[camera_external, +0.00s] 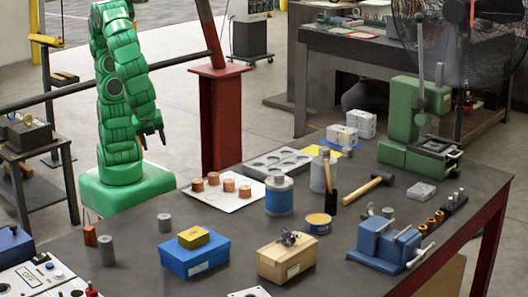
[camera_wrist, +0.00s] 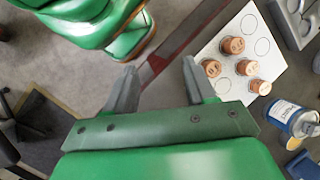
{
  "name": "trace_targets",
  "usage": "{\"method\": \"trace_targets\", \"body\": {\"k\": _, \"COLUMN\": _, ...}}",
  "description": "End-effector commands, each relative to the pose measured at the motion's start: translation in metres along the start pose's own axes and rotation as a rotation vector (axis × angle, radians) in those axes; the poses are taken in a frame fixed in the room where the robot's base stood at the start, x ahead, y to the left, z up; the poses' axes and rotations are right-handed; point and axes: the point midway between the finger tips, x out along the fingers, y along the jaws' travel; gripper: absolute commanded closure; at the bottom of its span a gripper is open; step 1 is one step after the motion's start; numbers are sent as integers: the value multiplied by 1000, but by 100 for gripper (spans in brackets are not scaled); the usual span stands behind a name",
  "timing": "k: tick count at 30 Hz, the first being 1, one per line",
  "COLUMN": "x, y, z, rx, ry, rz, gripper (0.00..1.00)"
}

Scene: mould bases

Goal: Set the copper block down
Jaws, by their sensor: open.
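Several copper blocks, short cylinders, stand upright in a group on a white sheet (camera_external: 229,201) with printed circles. One copper block (camera_external: 244,191) is at the group's right end; in the wrist view, another copper block (camera_wrist: 232,45) is at the group's top. Some circles on the sheet (camera_wrist: 222,86) are empty. My gripper (camera_external: 152,137) is open and empty, in the air to the left of the sheet and above it.
A grey tray with round recesses (camera_external: 277,163) lies behind the sheet. A blue-labelled can (camera_external: 279,196) stands close to the sheet's right. A blue box (camera_external: 194,258), a wooden box (camera_external: 286,262) and grey cylinders (camera_external: 165,223) are nearer the front. A red post (camera_external: 220,120) rises behind the table.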

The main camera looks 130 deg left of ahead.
Motion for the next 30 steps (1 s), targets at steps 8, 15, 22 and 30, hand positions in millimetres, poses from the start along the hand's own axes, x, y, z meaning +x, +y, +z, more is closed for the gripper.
{"method": "trace_targets", "body": {"k": 8, "x": 5, "y": 8, "z": 41, "rx": -288, "ry": 67, "rz": 181, "gripper": 45}}
{"method": "trace_targets", "body": {"k": 15, "x": 3, "y": 21, "z": 60, "rx": -478, "ry": 124, "rz": 302, "gripper": 45}}
{"method": "trace_targets", "body": {"k": 22, "x": 2, "y": 26, "z": 66, "rx": -545, "ry": 142, "rz": 341, "gripper": 45}}
{"method": "trace_targets", "body": {"k": 30, "x": 2, "y": 26, "z": 66, "rx": -546, "ry": 140, "rz": 342, "gripper": 45}}
